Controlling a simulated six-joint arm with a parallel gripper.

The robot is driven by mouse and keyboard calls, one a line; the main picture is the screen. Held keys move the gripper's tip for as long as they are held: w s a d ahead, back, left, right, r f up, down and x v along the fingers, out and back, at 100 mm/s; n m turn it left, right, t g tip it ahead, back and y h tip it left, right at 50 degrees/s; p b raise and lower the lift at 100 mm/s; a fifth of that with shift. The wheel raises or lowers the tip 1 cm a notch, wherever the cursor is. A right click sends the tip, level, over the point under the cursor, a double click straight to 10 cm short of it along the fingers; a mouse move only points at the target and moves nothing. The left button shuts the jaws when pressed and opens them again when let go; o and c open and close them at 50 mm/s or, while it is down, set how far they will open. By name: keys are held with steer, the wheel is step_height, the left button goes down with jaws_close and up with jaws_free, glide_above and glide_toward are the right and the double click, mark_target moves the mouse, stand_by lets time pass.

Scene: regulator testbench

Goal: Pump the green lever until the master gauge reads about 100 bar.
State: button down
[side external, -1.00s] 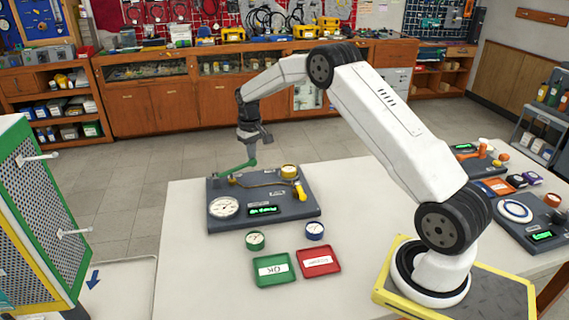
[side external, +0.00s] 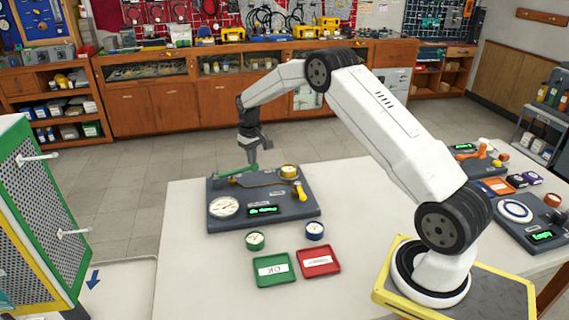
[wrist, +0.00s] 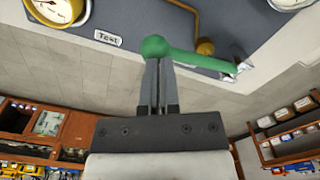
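The green lever (side external: 236,170) sits on the back left of the dark test bench (side external: 300,211), its arm lying low. In the wrist view the green lever (wrist: 195,57) ends in a round knob at the fingertips. My gripper (side external: 254,163) points down at that knob. Its fingers (wrist: 160,68) are close together, with the tips hidden at the knob; they do not appear to be around it. The white master gauge (side external: 223,207) is at the bench's front left; its needle is too small to read. A yellow-rimmed gauge (side external: 289,171) stands at the back right, by a "Test" label in the wrist view.
A green display (side external: 263,210) on the bench is unreadable. A yellow handle (side external: 301,191) is at the bench's right. Two small gauges, a green tray (side external: 273,282) and a red tray (side external: 319,272) lie in front. More bench units stand at the right.

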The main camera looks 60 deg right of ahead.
steer(key=shift+f, duration=1.3)
stand_by(0.4)
steer(key=shift+r, duration=0.1)
steer(key=shift+r, duration=3.15)
steer(key=shift+f, duration=0.3)
